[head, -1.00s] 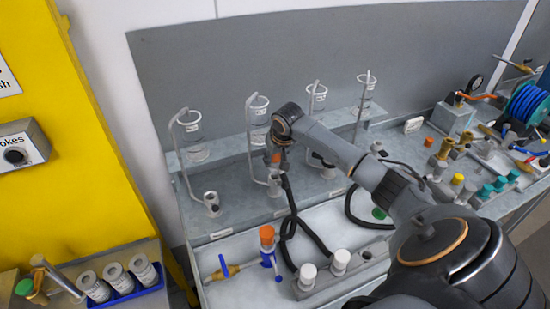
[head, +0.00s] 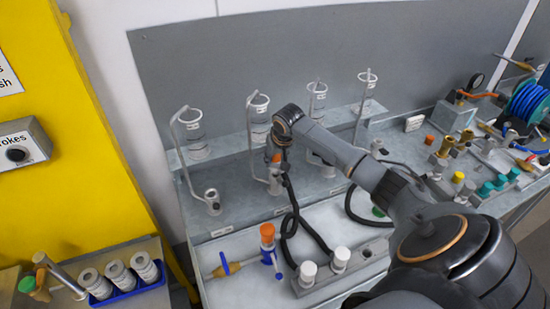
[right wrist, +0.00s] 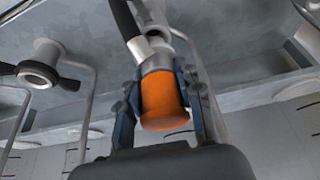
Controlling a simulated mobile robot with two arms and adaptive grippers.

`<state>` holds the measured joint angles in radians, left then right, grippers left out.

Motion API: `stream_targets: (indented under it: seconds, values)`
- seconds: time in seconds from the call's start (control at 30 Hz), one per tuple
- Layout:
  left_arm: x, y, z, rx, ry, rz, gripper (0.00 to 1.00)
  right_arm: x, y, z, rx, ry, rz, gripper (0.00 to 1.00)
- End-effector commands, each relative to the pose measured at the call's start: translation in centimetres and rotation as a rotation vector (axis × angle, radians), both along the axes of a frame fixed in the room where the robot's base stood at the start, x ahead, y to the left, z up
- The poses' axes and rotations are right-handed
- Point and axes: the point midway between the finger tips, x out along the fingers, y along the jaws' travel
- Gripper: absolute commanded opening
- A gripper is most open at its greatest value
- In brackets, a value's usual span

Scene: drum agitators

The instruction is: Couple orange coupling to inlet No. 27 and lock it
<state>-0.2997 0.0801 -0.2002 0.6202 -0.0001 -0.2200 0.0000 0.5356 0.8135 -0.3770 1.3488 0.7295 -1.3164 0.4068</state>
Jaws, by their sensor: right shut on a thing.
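The orange coupling (right wrist: 164,101) is between the two fingers of my right gripper (right wrist: 163,92), which is shut on it. Its metal collar points at a pale fitting (right wrist: 152,45) just beyond, with a black hose at its upper left. I cannot tell whether the coupling is seated or locked there. In the head view my right gripper (head: 276,167) with the orange coupling (head: 276,158) is at the second inlet (head: 274,184) from the left, partly hiding it. The inlet number is too small to read. My left gripper is not in view.
Another inlet (head: 212,199) stands to the left; it has dark side levers. Clear cups (head: 258,107) stand above the inlets. The black hose (head: 296,215) loops over the bench. An orange-capped fitting (head: 267,232) and white caps (head: 308,270) stand in front.

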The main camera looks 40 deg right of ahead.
Motion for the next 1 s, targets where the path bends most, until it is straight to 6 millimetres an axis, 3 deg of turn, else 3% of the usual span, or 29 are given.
stream_targets:
  seconds: [0.7, 1.0]
  values:
    - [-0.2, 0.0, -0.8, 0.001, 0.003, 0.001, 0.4, 0.1, 0.0, -2.2, 0.001, -0.001, 0.0, 0.0]
    - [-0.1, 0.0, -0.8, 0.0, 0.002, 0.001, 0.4, 0.1, 0.0, -2.2, 0.0, -0.002, 0.0, 0.0]
